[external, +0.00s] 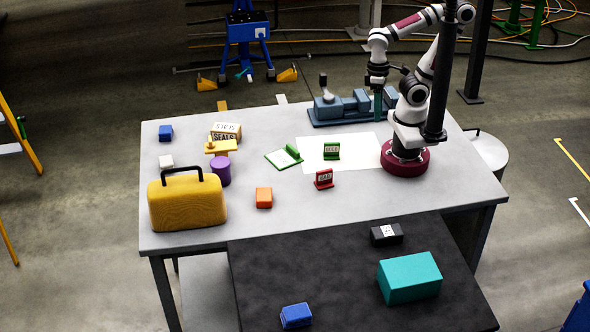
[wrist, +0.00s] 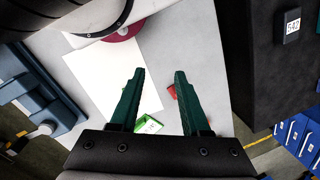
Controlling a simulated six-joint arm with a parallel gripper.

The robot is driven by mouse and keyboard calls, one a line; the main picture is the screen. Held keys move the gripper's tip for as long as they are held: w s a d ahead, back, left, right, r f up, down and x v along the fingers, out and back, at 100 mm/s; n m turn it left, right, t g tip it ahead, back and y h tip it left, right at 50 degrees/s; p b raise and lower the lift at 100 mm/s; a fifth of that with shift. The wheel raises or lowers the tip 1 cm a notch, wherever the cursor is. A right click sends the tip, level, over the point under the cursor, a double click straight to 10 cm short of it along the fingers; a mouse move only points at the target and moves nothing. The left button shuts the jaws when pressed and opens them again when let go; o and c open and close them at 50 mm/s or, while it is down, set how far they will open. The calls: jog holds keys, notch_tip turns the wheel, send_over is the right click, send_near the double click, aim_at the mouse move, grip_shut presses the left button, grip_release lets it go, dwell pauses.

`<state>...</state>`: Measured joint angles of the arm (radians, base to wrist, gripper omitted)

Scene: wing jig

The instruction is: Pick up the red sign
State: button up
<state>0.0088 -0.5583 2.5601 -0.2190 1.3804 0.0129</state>
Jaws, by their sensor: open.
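The red sign (external: 324,180) stands upright on the grey table, just off the front edge of the white sheet. In the wrist view the red sign (wrist: 171,92) is mostly hidden behind the right finger. My gripper (external: 378,117) is open and empty, above the back of the table beside the blue fixture, away from the red sign. Its two green fingers (wrist: 159,72) are spread apart in the wrist view.
A blue fixture (external: 350,105) stands at the table's back edge near my gripper. A green clipboard-like item (external: 284,158), an orange block (external: 264,197), a purple cylinder (external: 221,172) and a yellow case (external: 187,203) are to the left. A dark lower table (external: 340,285) is in front.

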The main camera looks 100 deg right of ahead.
dwell(0.4)
jog(key=o, duration=0.8)
jog(key=shift+o, duration=0.2)
jog(key=n+t+h, duration=0.6)
jog(key=n+h, duration=0.7)
jog(key=n, duration=1.2)
send_near(326, 176)
jog(key=shift+n, duration=0.4)
jog(key=x, duration=1.1)
